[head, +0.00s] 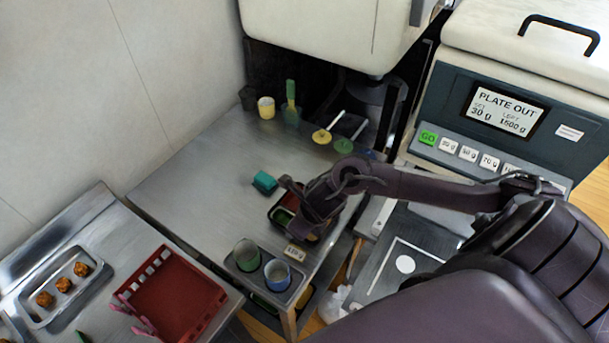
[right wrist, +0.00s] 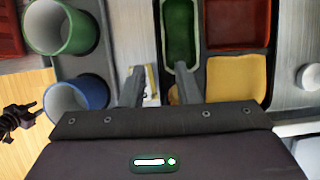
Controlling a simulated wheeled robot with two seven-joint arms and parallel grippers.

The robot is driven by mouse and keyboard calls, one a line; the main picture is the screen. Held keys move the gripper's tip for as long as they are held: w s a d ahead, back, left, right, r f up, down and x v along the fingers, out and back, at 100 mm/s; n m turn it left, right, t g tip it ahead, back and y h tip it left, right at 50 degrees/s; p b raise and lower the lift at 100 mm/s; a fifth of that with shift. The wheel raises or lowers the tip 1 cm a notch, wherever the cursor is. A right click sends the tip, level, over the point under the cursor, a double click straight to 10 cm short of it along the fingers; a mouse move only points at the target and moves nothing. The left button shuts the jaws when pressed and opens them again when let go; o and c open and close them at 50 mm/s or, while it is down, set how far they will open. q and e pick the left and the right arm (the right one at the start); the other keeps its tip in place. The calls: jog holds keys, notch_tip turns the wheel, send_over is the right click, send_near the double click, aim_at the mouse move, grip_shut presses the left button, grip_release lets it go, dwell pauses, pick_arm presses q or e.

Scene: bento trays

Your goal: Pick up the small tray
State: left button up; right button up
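A dark bento tray (right wrist: 262,92) lies under my right gripper, with a green, a red and a yellow section. The narrow green tray (right wrist: 163,30) with a pale green rim sits at its left side in the right wrist view; I cannot tell whether it is a separate piece. My right gripper (right wrist: 160,80) is open, one finger over the green tray's near end, the other left of it. Nothing shows gripped. In the head view my right gripper (head: 303,195) hides much of the bento tray (head: 274,213).
A dark holder with a green cup (head: 247,255) and a blue cup (head: 277,274) stands close left of my right gripper in the wrist view. A weight card (head: 295,253) and a teal block (head: 264,183) are nearby. A red crate (head: 205,288) and meatball tray (head: 40,318) sit left.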

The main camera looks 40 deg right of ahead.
jog(key=x, duration=0.2)
jog(key=shift+w+a+f, duration=0.15)
jog(key=shift+a+f, duration=0.05)
jog(key=shift+f, duration=0.15)
jog(key=shift+w+f, duration=0.3)
jog(key=shift+f, duration=0.25)
grip_shut()
pick_arm(q)
jog(key=shift+w+r, duration=0.5)
jog(key=shift+w, duration=0.1)
pick_arm(e)
jog(key=shift+r, duration=0.1)
